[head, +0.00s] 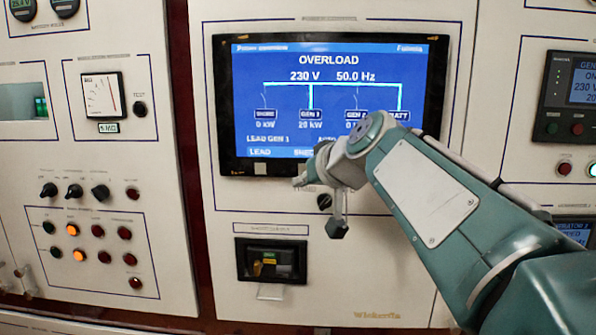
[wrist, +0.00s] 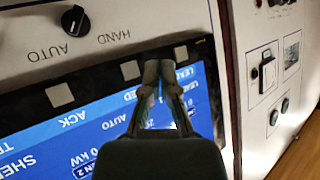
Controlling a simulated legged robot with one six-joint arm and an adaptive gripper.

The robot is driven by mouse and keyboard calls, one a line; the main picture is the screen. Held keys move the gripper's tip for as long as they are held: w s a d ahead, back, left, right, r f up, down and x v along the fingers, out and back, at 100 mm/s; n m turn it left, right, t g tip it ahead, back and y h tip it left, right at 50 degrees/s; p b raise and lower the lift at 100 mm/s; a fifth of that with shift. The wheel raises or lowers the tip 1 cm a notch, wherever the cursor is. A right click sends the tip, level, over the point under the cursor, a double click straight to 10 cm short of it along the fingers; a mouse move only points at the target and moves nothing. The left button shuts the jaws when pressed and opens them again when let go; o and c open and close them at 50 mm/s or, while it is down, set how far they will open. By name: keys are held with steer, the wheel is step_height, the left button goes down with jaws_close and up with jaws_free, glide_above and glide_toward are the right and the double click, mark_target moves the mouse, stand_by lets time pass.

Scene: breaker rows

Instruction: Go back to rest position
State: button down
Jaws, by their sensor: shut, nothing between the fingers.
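My arm reaches in from the lower right in the head view. My gripper (head: 299,181) is in front of the lower edge of the display screen (head: 270,100), which reads OVERLOAD, 230 V and 50.0 Hz. In the wrist view my gripper (wrist: 160,72) has its two slim fingers close together with nothing seen between them. The fingertips overlap the black bezel with its row of square buttons (wrist: 60,95). Whether they touch the panel I cannot tell. My arm hides the lower right part of the screen in the head view.
A black rotary knob (head: 324,201) sits just below the screen; its AUTO and HAND labels show in the wrist view (wrist: 75,20). A breaker (head: 271,262) is set lower in the panel. Switches and lamps (head: 78,255) fill the left panel. A controller (head: 572,95) is at right.

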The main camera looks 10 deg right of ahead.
stand_by(0.4)
steer(key=s+f+m+g+h, duration=0.1)
steer(key=s+f+g+h, duration=0.3)
steer(key=s+f, duration=2.1)
steer(key=shift+s+d+f+g, duration=0.25)
steer(key=shift+f+g, duration=0.3)
steer(key=shift+g, duration=0.45)
